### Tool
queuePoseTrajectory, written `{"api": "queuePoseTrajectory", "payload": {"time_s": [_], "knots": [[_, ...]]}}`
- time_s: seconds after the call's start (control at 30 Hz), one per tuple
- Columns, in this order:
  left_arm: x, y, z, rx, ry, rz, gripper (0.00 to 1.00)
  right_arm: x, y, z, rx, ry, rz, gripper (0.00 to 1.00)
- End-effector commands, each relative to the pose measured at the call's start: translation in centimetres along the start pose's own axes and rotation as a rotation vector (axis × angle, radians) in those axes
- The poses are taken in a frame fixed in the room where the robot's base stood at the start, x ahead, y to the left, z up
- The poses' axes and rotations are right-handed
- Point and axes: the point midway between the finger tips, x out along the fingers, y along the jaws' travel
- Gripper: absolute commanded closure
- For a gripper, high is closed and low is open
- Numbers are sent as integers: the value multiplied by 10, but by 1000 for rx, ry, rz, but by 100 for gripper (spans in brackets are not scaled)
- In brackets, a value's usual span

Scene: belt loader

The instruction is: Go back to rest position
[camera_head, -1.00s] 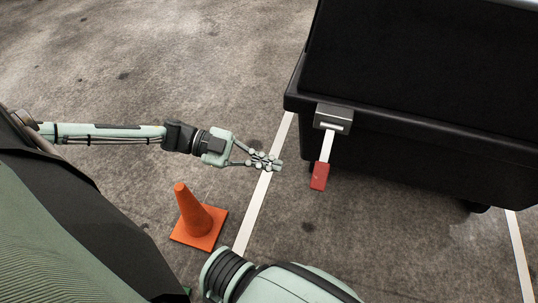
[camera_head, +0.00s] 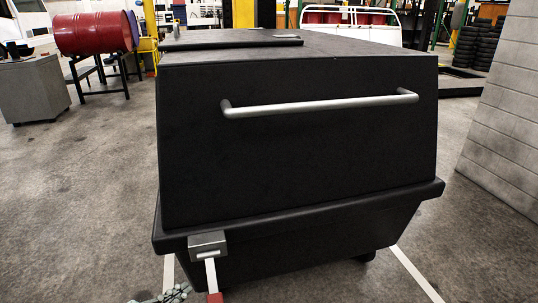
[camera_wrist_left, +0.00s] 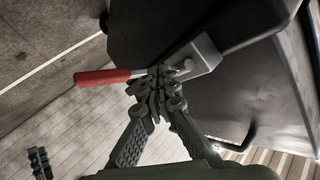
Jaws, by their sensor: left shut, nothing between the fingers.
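My left gripper (camera_head: 178,292) shows only in part at the bottom edge of the head view. It is shut and empty, just left of the lever. In the left wrist view its closed fingers (camera_wrist_left: 158,88) lie in front of the lever's bracket (camera_wrist_left: 200,60), and the lever's red grip (camera_wrist_left: 102,77) points left. I cannot tell whether they touch. In the head view the grey bracket (camera_head: 208,242) is on the front left of the black cart, with the lever (camera_head: 211,273) hanging down. My right gripper is not in view.
The large black cart (camera_head: 300,160) with a silver handle bar (camera_head: 320,106) fills the middle. A red barrel (camera_head: 92,33) on a stand is at the back left, and a grey block wall (camera_head: 505,125) stands at the right. Bare floor (camera_head: 85,190) lies left of the cart.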

Motion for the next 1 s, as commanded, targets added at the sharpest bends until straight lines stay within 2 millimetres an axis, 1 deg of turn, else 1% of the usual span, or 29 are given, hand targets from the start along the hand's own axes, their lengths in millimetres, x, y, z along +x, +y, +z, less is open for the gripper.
{"api": "queuePoseTrajectory", "payload": {"time_s": [0.07, 0.17, 0.2, 0.27, 0.33, 0.4, 0.5, 0.53, 0.63, 0.7, 0.83, 0.87, 0.9, 0.93, 1.0], "knots": [[0, -3, 13, -90, -151, -113, 100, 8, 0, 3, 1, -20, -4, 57], [-17, 2, 44, -207, -380, -212, 100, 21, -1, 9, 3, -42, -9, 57], [-29, 9, 56, -258, -476, -237, 100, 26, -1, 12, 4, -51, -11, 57], [-50, 24, 74, -337, -620, -256, 100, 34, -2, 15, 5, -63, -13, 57], [-77, 45, 89, -423, -774, -257, 100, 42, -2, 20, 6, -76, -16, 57], [-103, 68, 99, -499, -906, -240, 100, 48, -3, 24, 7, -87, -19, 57], [-132, 95, 105, -579, -1041, -206, 100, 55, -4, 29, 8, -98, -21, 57], [-138, 101, 106, -594, -1069, -197, 100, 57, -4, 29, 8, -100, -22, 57], [-151, 113, 107, -625, -1124, -177, 100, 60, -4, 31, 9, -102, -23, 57], [-154, 116, 107, -633, -1138, -172, 100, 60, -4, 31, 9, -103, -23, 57], [-154, 116, 107, -632, -1139, -171, 100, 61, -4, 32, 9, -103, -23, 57], [-154, 116, 107, -631, -1139, -171, 100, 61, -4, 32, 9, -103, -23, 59], [-154, 116, 107, -631, -1139, -171, 100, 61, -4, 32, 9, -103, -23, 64], [-154, 116, 108, -631, -1138, -171, 100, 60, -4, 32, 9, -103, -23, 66], [-154, 116, 108, -631, -1138, -171, 100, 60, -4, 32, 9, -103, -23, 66]]}}
